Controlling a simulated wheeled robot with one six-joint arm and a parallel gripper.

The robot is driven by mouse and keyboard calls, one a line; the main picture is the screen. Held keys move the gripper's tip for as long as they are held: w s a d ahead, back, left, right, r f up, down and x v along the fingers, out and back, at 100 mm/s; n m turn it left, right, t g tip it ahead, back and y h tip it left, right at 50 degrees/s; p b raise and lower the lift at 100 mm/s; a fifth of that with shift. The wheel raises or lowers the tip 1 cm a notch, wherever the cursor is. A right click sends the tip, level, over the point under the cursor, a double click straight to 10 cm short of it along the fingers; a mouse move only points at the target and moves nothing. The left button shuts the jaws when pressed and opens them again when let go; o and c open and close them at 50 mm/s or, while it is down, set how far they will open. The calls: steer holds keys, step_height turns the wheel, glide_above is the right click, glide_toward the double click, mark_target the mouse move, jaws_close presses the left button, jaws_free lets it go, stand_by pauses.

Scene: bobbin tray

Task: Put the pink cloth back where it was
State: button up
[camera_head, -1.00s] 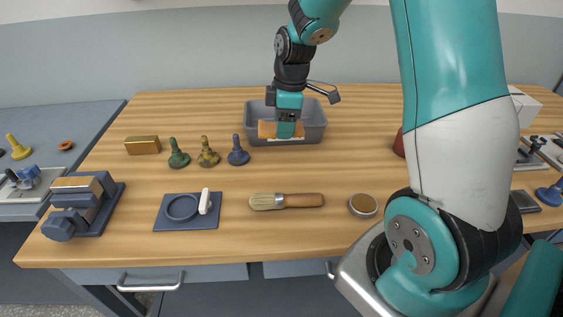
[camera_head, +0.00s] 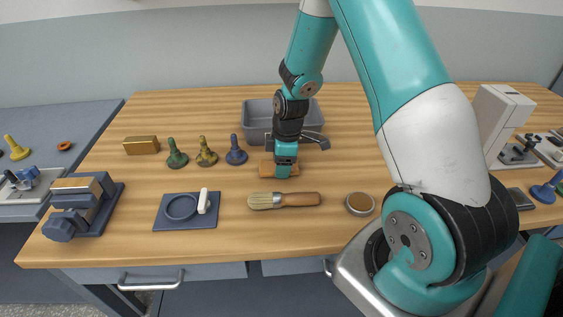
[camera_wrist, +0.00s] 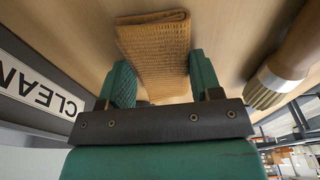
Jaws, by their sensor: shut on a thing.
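No pink cloth shows; my gripper (camera_head: 285,166) is shut on a folded orange-brown woven cloth (camera_head: 265,169). In the wrist view the cloth (camera_wrist: 155,50) sits between the two green fingertips of my gripper (camera_wrist: 163,78). It is in front of the grey bin (camera_head: 254,118) and behind the brush (camera_head: 290,200). I cannot tell whether the cloth touches the table or hangs just above it. My arm hides part of the bin. In the wrist view, the bin's wall (camera_wrist: 85,97) bears a white label reading CLEAN (camera_wrist: 38,88).
Green, olive and blue bobbin-like pegs (camera_head: 205,154) stand left of the cloth, with a brass block (camera_head: 142,145) beyond. A dark tray (camera_head: 166,221) with a ring and white piece lies front left. A round tin (camera_head: 360,204) is at right, a white box (camera_head: 490,125) farther right.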

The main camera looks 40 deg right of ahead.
steer(key=shift+f, duration=0.15)
steer(key=o, duration=0.8)
step_height(320, 180, up, 11)
steer(key=d+b, duration=0.1)
steer(key=s+a+r+m+y, duration=0.1)
steer(key=s+a+r, duration=0.15)
steer(key=a, duration=0.25)
steer(key=s+a+r, duration=0.2)
steer(key=a+r, duration=0.2)
steer(key=a, duration=0.1)
steer(key=s+a+r+m, duration=0.1)
steer(key=s+a+r, duration=0.1)
steer(key=s+a, duration=0.2)
steer(key=s+a+r+m+y, duration=0.1)
steer(key=s+a+r, duration=0.1)
steer(key=s+a, duration=0.3)
steer(key=s+a+r+m+y, duration=0.1)
steer(key=s+a, duration=0.3)
steer(key=s, duration=0.4)
steer(key=shift+s+a+r+g, duration=0.25)
steer(key=shift+a+r+g, duration=0.15)
